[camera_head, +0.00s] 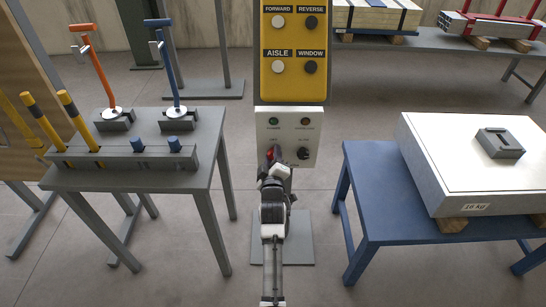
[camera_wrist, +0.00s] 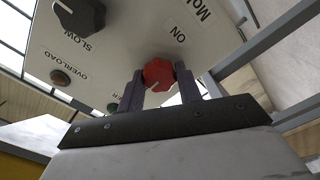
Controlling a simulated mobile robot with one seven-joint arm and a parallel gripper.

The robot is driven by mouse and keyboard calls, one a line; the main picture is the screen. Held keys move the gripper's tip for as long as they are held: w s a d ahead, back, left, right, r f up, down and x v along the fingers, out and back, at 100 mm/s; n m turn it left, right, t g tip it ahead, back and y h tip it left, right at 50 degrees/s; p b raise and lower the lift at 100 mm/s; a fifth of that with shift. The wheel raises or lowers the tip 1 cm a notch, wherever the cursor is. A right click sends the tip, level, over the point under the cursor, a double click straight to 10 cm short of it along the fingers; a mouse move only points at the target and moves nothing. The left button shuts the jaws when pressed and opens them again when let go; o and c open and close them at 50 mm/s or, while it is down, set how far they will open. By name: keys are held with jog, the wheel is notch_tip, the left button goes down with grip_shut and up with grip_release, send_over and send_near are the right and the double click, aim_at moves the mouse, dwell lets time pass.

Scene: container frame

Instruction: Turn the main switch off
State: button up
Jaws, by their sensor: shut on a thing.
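The red rotary knob (camera_head: 271,153), the likely main switch, sits at the lower left of the white control panel (camera_head: 290,132). My gripper (camera_head: 272,162) is in front of it, with the wrist covering part of the panel's lower left. In the wrist view the red knob (camera_wrist: 158,74) is between my two dark fingers (camera_wrist: 159,69), which are shut on its sides. A pale mark shows on the knob's face towards the lower left of that view. The word ON is printed beside the knob; a label starting "MO" is cut off by the edge.
A black knob (camera_head: 303,153) sits right of the red one, below green (camera_head: 274,121) and orange (camera_head: 305,121) lamps. A yellow button panel (camera_head: 293,50) stands above. A grey lever table (camera_head: 197,150) is left, a blue table (camera_head: 360,180) right.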

jog(key=shift+r, duration=0.15)
jog(key=o, duration=1)
jog(key=shift+s, duration=0.15)
